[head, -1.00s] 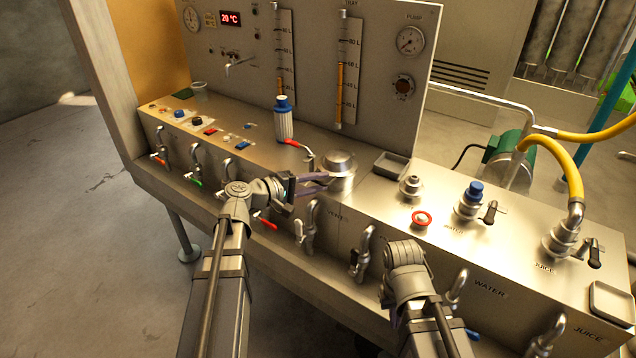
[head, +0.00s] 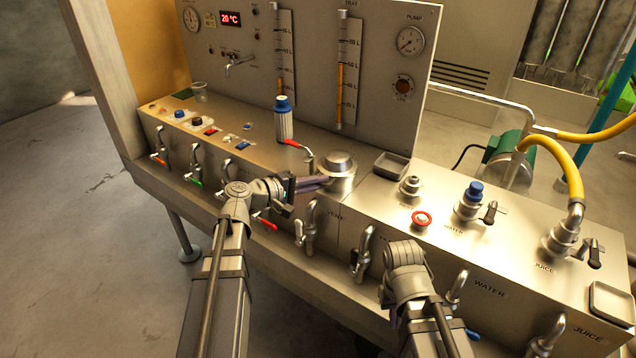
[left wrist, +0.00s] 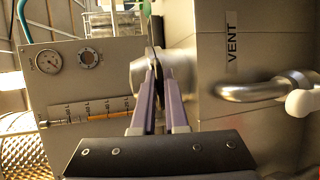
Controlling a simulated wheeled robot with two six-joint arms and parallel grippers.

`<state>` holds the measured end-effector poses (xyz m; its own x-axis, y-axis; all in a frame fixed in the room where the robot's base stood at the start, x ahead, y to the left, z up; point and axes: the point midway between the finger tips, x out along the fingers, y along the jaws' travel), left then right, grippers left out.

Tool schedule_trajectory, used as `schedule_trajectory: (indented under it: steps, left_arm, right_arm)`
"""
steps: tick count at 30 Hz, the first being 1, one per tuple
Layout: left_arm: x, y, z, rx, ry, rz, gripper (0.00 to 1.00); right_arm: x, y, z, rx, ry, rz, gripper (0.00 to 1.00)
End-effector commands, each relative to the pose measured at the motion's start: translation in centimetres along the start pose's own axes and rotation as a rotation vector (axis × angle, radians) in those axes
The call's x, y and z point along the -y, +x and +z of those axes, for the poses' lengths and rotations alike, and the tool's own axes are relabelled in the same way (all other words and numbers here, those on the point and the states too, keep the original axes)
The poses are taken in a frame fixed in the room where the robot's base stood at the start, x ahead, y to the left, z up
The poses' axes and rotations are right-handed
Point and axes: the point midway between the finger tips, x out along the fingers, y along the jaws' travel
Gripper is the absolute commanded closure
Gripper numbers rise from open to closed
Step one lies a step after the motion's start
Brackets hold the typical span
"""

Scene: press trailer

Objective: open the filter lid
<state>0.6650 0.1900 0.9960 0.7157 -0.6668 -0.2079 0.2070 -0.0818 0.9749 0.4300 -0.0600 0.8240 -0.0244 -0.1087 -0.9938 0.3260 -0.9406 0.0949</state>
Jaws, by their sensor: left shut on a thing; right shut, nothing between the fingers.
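The filter is a round steel housing with a domed, stepped lid (head: 339,160) on the steel bench. The lid sits level on the housing. My left gripper (head: 325,182) reaches it from the left, with its purple fingers together at the near-left side just below the lid's top. In the left wrist view the fingertips (left wrist: 153,60) close on a thin dark part, seemingly a handle or tab of the lid, in front of the steel housing (left wrist: 141,75). The fingers hide most of that part. Only links of my right arm show; its fingers are hidden.
A red-handled valve lever (head: 292,143) and a blue-capped bottle (head: 284,123) stand left of the filter. A shallow tray (head: 391,165) lies close to its right. Curved taps (head: 311,222) line the bench front. The gauge panel (head: 380,90) rises behind.

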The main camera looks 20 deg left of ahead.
Motion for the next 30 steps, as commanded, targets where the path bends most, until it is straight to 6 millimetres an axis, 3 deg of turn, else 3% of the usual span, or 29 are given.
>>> schedule_trajectory:
  steps: [20,26,30]
  left_arm:
    - [-0.2,-0.1,0.0,0.0,-0.002,-0.007,1.0]
    - [-1.6,-0.2,0.1,0.003,-0.019,-0.049,1.0]
    - [-3.2,-0.4,0.2,0.005,-0.044,-0.112,1.0]
  right_arm:
    - [0.0,-0.3,0.0,0.0,0.0,0.0,1.0]
    - [-0.2,-2.6,0.2,0.0,0.0,0.0,1.0]
    - [-0.5,-5.5,0.3,0.0,0.0,0.0,1.0]
